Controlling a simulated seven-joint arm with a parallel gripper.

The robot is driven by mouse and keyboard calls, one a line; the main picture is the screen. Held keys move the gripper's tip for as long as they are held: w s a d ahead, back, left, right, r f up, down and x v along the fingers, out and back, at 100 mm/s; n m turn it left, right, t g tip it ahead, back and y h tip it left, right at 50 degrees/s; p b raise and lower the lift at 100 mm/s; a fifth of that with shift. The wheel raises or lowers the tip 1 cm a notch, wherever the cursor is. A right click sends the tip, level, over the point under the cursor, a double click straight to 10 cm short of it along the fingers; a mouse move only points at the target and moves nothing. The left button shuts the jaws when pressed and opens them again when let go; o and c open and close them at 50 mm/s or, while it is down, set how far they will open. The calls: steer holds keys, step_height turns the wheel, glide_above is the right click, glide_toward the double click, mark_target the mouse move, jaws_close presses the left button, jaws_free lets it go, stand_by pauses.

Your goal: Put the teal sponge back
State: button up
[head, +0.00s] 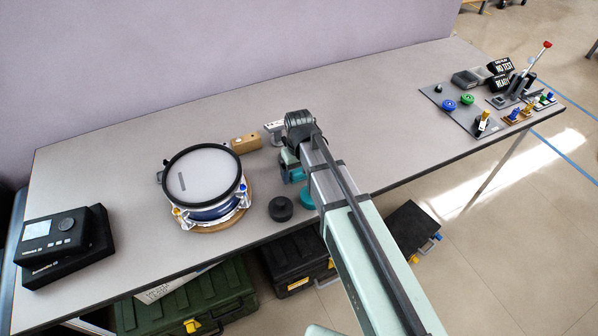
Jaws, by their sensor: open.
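A round teal piece (308,198), which looks like the teal sponge, lies near the table's front edge and is partly covered by my arm. My gripper (291,168) points down just behind and left of it; the arm hides most of its fingers. The gripper is open, and I see nothing held in it. Another patch of teal shows at the gripper, and I cannot tell whether it is a separate thing. A round black piece (280,209) lies just left of the teal one. A drum with a pale mesh head (205,172) stands to the left.
A tan block (245,143) and a small white-grey device (274,129) lie behind the gripper. A black module with a screen (58,240) stands at the left end. A board with knobs and switches (455,108) lies at the right. The table between is clear.

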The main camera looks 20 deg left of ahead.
mark_target(300, 170)
step_height(300, 170, up, 12)
stand_by(0.6)
steer(key=shift+r, duration=0.1)
steer(key=shift+w, duration=0.1)
stand_by(0.3)
